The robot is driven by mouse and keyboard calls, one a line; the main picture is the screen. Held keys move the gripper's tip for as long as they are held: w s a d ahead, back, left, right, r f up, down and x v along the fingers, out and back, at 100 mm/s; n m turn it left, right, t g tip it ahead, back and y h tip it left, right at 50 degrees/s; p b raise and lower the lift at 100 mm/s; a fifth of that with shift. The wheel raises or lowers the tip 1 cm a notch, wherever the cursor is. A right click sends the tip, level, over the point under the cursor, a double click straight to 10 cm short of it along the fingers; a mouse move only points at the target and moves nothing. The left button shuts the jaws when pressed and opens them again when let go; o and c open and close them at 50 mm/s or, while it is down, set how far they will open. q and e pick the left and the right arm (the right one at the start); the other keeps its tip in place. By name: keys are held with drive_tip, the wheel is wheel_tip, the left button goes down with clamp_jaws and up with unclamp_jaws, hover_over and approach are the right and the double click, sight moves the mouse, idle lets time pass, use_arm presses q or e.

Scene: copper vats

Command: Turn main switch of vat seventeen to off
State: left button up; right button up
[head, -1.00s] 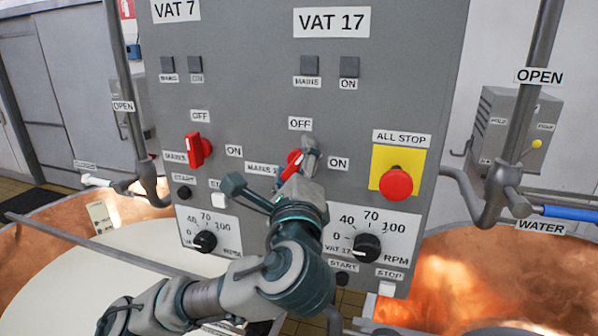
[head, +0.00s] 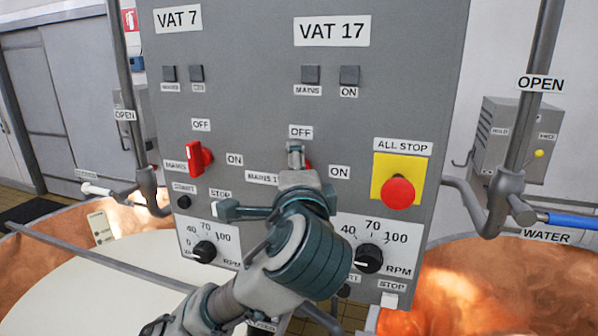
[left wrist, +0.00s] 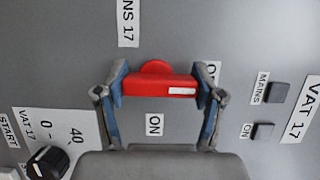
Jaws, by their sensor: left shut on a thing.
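The red main switch of vat 17 (left wrist: 158,86) is a bar on a round red base. In the left wrist view my left gripper (left wrist: 160,92) has one finger at each end of the bar and is shut on it. The bar's white mark is at the end toward the partly hidden OFF label (left wrist: 213,70). In the head view my left gripper (head: 297,158) is just below the OFF label (head: 300,132) and hides most of the switch, leaving a red sliver (head: 309,166). The ON label (head: 339,172) is to the right. My right gripper is not in view.
The grey panel (head: 270,100) also carries the vat 7 red switch (head: 199,157), the red all-stop button (head: 397,191) and the vat 17 RPM knob (head: 369,258). Pipes and open copper vats (head: 480,275) lie on both sides.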

use_arm(q)
drive_tip(key=shift+d+f, duration=0.1)
drive_tip(key=shift+f, duration=0.3)
drive_tip(key=o, duration=1.2)
drive_tip(key=shift+c, duration=0.2)
drive_tip(key=shift+s+a+r, duration=0.2)
drive_tip(key=shift+a+r, duration=0.05)
drive_tip(key=shift+a, duration=0.1)
drive_tip(key=s+d, duration=0.1)
drive_tip(key=s, duration=1.1)
drive_tip(key=shift+w+d, duration=0.15)
